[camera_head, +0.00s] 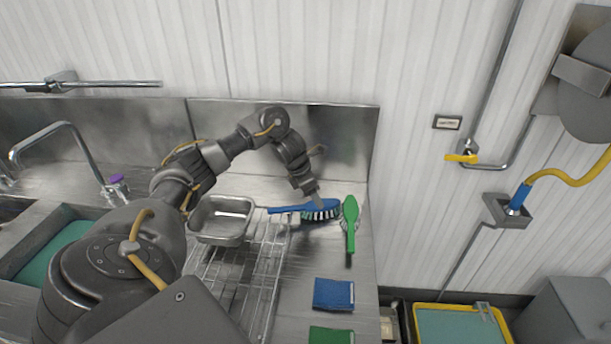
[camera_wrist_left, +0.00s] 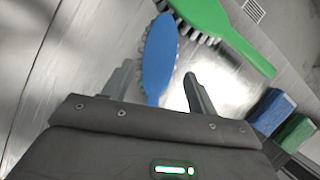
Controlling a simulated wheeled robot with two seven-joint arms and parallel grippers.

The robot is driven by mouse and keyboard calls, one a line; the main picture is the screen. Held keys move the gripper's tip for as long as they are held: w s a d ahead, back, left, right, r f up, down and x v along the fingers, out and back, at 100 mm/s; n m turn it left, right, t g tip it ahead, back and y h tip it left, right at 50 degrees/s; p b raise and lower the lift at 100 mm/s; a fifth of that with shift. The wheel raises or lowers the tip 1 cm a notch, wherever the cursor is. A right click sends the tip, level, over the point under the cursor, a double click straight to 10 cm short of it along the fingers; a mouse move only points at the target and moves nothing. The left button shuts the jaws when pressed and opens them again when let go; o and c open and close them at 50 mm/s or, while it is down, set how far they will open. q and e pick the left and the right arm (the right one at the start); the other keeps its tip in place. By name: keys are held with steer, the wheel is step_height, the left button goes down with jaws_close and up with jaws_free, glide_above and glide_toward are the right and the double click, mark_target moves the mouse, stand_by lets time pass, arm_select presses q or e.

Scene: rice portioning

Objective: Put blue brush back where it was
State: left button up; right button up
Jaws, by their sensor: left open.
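The blue brush (camera_head: 322,207) lies on the steel counter near its right end, its handle pointing left and its bristles showing along the lower side. My left gripper (camera_head: 314,194) is over the brush. In the left wrist view the gripper (camera_wrist_left: 158,84) is open, with one finger on either side of the blue brush (camera_wrist_left: 160,55). The fingers are apart from it, and its lower end is hidden behind the gripper body. A green brush (camera_head: 351,218) lies just to its right and also shows in the left wrist view (camera_wrist_left: 205,15). My right gripper is not in view.
A steel pan (camera_head: 222,219) and a wire rack (camera_head: 225,278) stand left of the brushes. A blue sponge (camera_head: 334,294) and a green sponge (camera_head: 331,335) lie nearer the front. A steel backsplash (camera_head: 345,140) rises behind. The counter between brushes and blue sponge is clear.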

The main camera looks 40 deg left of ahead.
mark_target(301, 206)
arm_select(q)
steer(key=p+v, duration=0.1)
steer(key=v, duration=0.9)
steer(key=shift+s, duration=0.15)
steer(key=shift+a, duration=0.15)
